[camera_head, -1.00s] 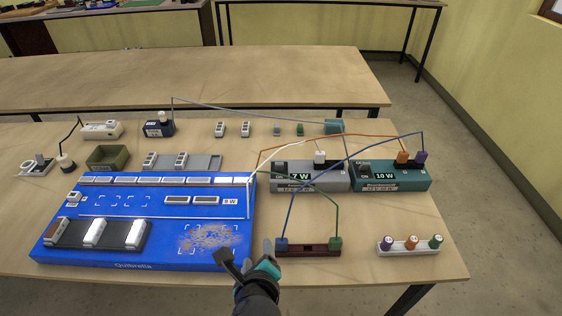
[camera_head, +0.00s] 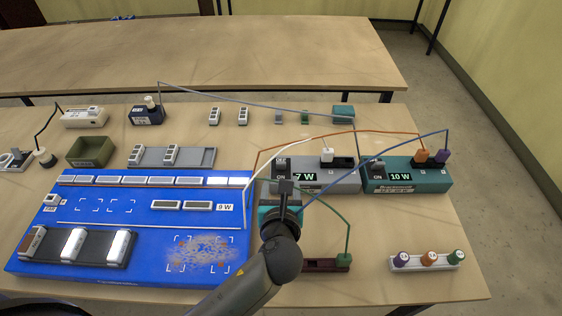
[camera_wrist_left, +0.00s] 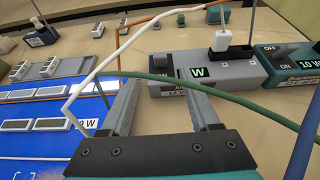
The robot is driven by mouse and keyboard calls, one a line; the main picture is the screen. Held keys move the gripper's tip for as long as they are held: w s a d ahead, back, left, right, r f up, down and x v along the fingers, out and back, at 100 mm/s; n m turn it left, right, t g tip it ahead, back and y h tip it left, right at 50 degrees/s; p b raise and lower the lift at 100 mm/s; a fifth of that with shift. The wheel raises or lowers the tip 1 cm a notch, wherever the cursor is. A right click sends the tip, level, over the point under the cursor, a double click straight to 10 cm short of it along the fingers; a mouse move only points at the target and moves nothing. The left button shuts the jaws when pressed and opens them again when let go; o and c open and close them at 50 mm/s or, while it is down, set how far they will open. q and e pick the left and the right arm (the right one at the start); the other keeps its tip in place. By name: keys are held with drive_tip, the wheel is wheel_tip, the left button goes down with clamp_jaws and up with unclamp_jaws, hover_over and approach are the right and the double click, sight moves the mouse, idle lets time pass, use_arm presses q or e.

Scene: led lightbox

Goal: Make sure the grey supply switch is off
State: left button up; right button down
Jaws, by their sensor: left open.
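The grey supply (camera_head: 335,179) stands right of the blue board, with a lit 7 W display. Its grey switch (camera_head: 281,163) is at the left end of its top and also shows in the left wrist view (camera_wrist_left: 160,63). An ON label is visible on its near side; I cannot tell for sure which way the switch is set. My left gripper (camera_head: 287,186) is open and empty, just in front of the supply's left end. In the left wrist view its two fingers (camera_wrist_left: 160,88) point toward the switch, apart from it. My right gripper is not in view.
A teal supply (camera_head: 415,180) showing 10 W stands against the right of the grey one. White, green, orange and blue wires cross near my gripper. The blue board (camera_head: 130,222) lies left. A dark red block (camera_head: 320,265) and a plug rack (camera_head: 428,264) are in front.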

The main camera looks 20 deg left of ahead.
sight(281, 164)
use_arm(q)
drive_tip(key=b+x, duration=0.2)
drive_tip(key=x, duration=0.8)
drive_tip(key=shift+s, duration=0.1)
drive_tip(key=shift+w+a+f+b, duration=0.1)
drive_tip(key=shift+w+f+b, duration=0.1)
drive_tip(key=shift+w+b, duration=0.2)
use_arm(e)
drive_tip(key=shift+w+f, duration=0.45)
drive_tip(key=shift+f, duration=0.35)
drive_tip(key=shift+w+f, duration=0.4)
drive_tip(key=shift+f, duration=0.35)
use_arm(q)
drive_tip(key=shift+c, duration=0.3)
clamp_jaws()
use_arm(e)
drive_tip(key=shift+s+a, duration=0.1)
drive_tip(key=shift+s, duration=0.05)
